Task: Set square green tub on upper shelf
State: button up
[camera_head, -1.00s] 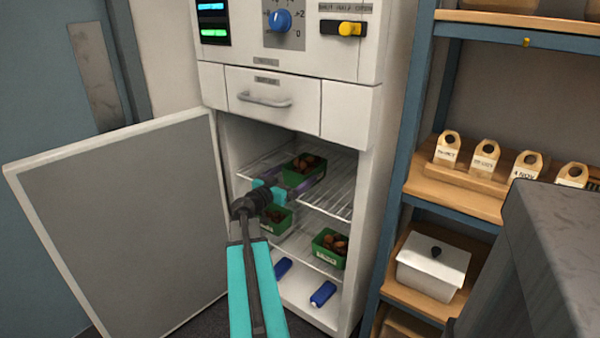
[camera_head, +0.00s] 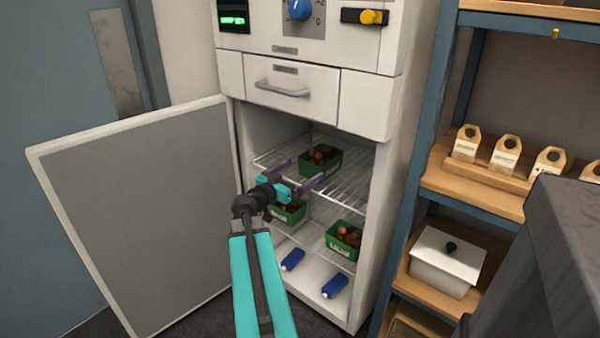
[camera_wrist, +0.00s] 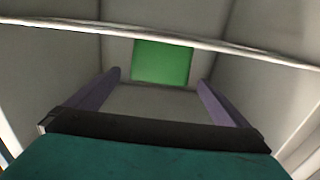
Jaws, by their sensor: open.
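A square green tub (camera_head: 318,166) of chestnuts rests upright on the upper wire shelf (camera_head: 348,184) inside the open cabinet. My gripper (camera_head: 297,174) is at the front of that shelf, in front of the tub, its two purple fingers spread and empty. In the wrist view, a plain green side of the tub (camera_wrist: 163,62) shows beyond and between the finger tips, with a gap to them. The underside of the tub is hidden.
On the lower shelf stand two more green tubs (camera_head: 341,243) (camera_head: 287,215), the left one partly behind my arm. Two blue items (camera_head: 335,286) lie on the cabinet floor. The cabinet door (camera_head: 150,220) stands open at left. A wooden rack (camera_head: 470,190) stands at right.

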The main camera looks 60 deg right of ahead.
dwell(0.3)
jog(key=w+a+f+n+t+y, duration=0.2)
jog(key=w+a+f+n+y, duration=0.3)
jog(key=a+f, duration=0.6)
jog(key=w+a+f+n+t+y, duration=0.15)
jog(key=w+a+f, duration=0.5)
jog(key=f, duration=0.85)
jog(key=a+f+n+y, duration=0.2)
jog(key=a+f+n, duration=0.1)
jog(key=a+f, duration=0.6)
jog(key=a+f+n+y, duration=0.35)
jog(key=a+f, duration=0.35)
jog(key=a, duration=0.5)
jog(key=s+a+f+n+g+y, duration=0.1)
jog(key=s+a+f, duration=0.3)
jog(key=a, duration=0.5)
jog(key=s+a+f+n+g+y, duration=0.1)
jog(key=s+a+f+n, duration=0.3)
jog(key=a, duration=0.6)
jog(key=s+a+f+n+g+y, duration=0.1)
jog(key=s+a+f+n+y, duration=0.2)
jog(key=a, duration=0.6)
notch_tip(320, 180, down, 2)
jog(key=s, duration=0.3)
jog(key=shift+a, duration=0.3)
jog(key=shift+g, duration=0.25)
